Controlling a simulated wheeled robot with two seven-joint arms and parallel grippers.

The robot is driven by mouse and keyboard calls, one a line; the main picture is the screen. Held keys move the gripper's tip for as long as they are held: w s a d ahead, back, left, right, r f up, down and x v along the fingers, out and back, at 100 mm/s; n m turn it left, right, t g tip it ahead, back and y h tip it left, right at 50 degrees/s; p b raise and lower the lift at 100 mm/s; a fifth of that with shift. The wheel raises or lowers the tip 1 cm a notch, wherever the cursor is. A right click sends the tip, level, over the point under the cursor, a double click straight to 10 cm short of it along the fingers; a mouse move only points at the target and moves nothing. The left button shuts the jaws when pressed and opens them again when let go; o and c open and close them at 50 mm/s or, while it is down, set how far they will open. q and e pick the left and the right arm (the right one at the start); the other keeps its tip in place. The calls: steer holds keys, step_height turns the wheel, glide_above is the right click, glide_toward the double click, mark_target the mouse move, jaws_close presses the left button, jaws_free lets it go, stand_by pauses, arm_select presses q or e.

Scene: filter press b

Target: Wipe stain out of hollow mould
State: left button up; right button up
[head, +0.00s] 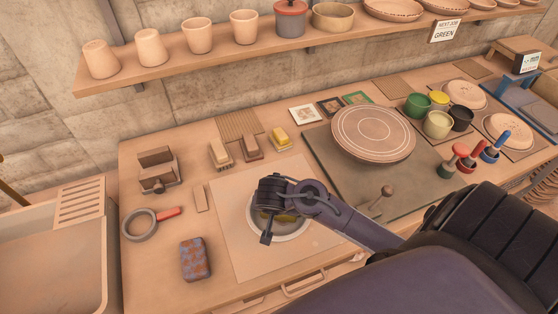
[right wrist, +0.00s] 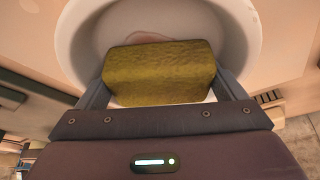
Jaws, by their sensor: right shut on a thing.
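The hollow mould is a white round bowl (head: 301,225) on a pale board (head: 233,262). It also fills the upper part of the right wrist view (right wrist: 82,42). A brownish-pink stain (right wrist: 165,36) shows on its inside, partly hidden behind the sponge. My right gripper (head: 268,225) is over the mould and hides much of it in the head view. It is shut on a yellow-green sponge (right wrist: 160,75), which sits between both fingers at the mould's opening. I cannot tell whether the sponge touches the mould's inside. My left gripper is not in view.
A rust-speckled block (head: 195,260) and a grey ring with a red handle (head: 151,220) lie left of the board. Several small blocks, one yellow (head: 281,139), stand behind it. A round turntable (head: 373,134) and paint pots stand to the right. A basin (head: 50,250) is far left.

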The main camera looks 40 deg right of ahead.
steer(key=shift+s+a, duration=0.35)
steer(key=shift+s, duration=0.1)
steer(key=shift+w+d+p, duration=0.25)
steer(key=shift+w+p, duration=0.05)
steer(key=shift+w+d, duration=0.2)
steer(key=shift+s+a, duration=0.1)
steer(key=shift+s+a, duration=0.35)
steer(key=shift+s, duration=0.05)
steer(key=shift+w+d, duration=0.1)
steer(key=shift+w, duration=0.05)
